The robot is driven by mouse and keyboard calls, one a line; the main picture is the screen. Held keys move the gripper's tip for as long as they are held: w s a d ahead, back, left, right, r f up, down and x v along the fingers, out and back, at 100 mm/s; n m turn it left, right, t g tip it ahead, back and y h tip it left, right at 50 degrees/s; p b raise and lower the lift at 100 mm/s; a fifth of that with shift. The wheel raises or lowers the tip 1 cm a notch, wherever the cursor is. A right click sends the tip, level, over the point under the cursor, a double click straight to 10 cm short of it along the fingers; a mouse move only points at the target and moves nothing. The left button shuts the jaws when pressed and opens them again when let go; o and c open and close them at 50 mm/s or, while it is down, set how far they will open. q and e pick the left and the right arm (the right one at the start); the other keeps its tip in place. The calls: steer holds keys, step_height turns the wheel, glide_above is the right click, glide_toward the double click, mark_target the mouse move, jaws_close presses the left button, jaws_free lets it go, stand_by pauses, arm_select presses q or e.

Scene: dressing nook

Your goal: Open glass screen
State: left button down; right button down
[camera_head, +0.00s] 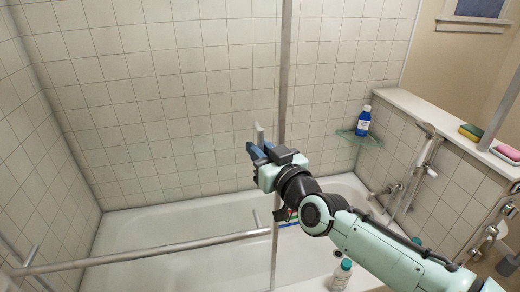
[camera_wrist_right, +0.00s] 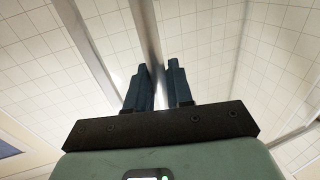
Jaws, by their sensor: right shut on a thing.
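The glass screen is clear, so mostly its grey metal upright (camera_head: 284,80) shows in the head view, in front of the bathtub. A pale upright handle (camera_head: 259,132) stands just left of that upright. My right gripper (camera_head: 257,150) is at the handle's lower part, its blue fingers shut on it. In the right wrist view the two dark blue fingers of my right gripper (camera_wrist_right: 159,68) stand close together with a narrow gap, and a grey metal upright (camera_wrist_right: 147,38) runs up beyond them. The gripper hides the handle's lower end. My left gripper is not in view.
A metal rail (camera_head: 140,256) crosses the lower left, before the white bathtub (camera_head: 150,228). A blue bottle (camera_head: 363,121) stands on a glass corner shelf (camera_head: 360,138). A white bottle (camera_head: 341,275) is below my right arm. A tiled half wall (camera_head: 440,115) stands at the right.

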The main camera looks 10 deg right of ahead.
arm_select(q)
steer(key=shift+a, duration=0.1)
arm_select(e)
steer(key=shift+a, duration=0.2)
steer(key=c, duration=1.2)
jaws_free()
steer(key=shift+o, duration=0.2)
steer(key=shift+s+d, duration=0.1)
